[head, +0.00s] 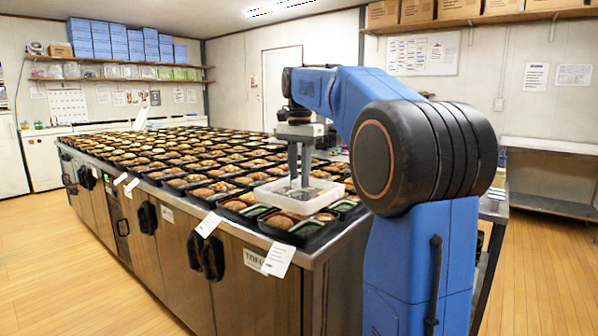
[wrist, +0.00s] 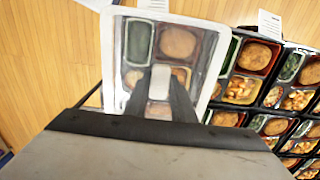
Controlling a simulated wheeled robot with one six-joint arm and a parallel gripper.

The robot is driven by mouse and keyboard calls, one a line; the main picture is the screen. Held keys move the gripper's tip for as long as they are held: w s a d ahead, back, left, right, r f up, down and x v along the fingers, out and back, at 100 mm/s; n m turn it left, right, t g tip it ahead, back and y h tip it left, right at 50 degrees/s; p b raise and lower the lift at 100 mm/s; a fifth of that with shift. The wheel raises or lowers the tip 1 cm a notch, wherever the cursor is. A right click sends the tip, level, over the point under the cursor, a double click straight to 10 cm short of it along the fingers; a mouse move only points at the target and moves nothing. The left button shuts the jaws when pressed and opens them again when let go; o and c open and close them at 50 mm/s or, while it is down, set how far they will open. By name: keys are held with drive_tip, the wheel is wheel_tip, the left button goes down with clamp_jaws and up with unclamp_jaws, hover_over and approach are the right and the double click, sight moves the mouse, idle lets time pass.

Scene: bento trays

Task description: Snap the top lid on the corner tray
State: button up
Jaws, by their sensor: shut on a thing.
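My gripper (head: 300,184) points straight down over the near corner of the counter. It is shut on the top lid, a clear sheet (wrist: 115,95) that shows between and around the fingers in the wrist view (wrist: 160,88). A frosted white wall (head: 290,205) surrounds the fingers; I cannot tell whether it is the lid's own rim or a box around it. Food shows through the clear sheet.
Rows of filled black trays (wrist: 285,75) cover the counter, close beside the frosted wall. Paper tags (head: 279,257) hang over the front edge. Wooden floor (head: 90,290) is free to the left. Shelves with boxes line the back walls.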

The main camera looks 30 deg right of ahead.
sight(299, 191)
drive_tip(key=shift+f, duration=2.4)
drive_tip(key=shift+s+a, duration=0.15)
drive_tip(key=shift+a, duration=0.05)
drive_tip(key=shift+f, duration=1.55)
idle(0.4)
drive_tip(key=o, duration=1.6)
drive_tip(key=shift+r, duration=4)
